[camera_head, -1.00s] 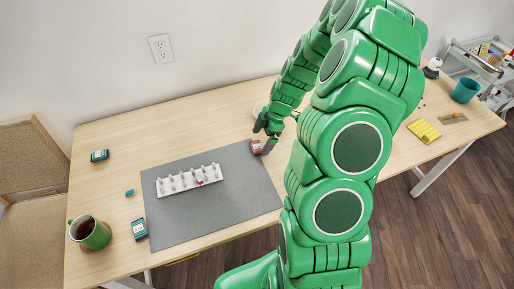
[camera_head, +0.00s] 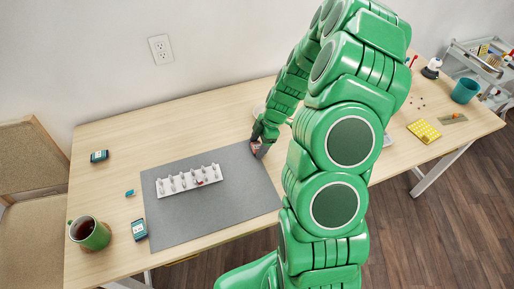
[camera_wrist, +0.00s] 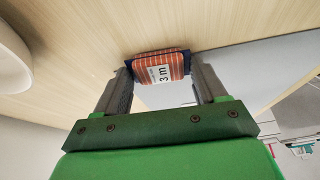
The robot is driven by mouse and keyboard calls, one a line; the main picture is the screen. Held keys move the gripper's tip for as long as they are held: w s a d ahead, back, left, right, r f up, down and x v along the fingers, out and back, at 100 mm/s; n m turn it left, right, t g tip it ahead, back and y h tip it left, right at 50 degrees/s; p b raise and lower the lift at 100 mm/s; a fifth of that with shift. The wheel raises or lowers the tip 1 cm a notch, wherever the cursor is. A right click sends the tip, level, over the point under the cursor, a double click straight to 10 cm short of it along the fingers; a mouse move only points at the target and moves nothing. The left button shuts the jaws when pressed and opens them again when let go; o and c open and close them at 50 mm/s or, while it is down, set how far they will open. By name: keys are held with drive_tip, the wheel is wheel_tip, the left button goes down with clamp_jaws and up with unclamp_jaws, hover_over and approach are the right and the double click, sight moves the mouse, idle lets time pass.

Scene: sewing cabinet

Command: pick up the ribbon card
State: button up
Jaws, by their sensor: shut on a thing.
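The ribbon card (camera_wrist: 158,68) is a small card wound with orange-red striped ribbon, with dark blue ends and a white label reading "3 m". In the wrist view it sits between the two fingertips of my gripper (camera_wrist: 160,75), which is shut on it. In the head view my gripper (camera_head: 257,147) is at the upper right edge of the grey mat (camera_head: 232,205). The card (camera_head: 254,149) shows there only as a small reddish patch, partly hidden by the fingers. I cannot tell whether it still touches the table.
A white rack (camera_head: 188,181) with several pegs stands on the mat. A green mug (camera_head: 90,233) and teal-dark small boxes (camera_head: 139,230) (camera_head: 99,156) are at left. A yellow card (camera_head: 424,131) and teal cup (camera_head: 465,91) are at right. A white round dish (camera_wrist: 12,60) lies near my gripper.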

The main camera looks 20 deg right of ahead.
sight(254, 147)
drive_tip(key=shift+r, duration=0.5)
wheel_tip(254, 147, up, 2)
drive_tip(key=shift+r, duration=0.1)
drive_tip(key=s+a+r, duration=0.2)
drive_tip(key=s+r, duration=0.7)
drive_tip(key=s, duration=0.5)
drive_tip(key=shift+r, duration=0.4)
drive_tip(key=shift+a, duration=0.1)
drive_tip(key=shift+w, duration=0.15)
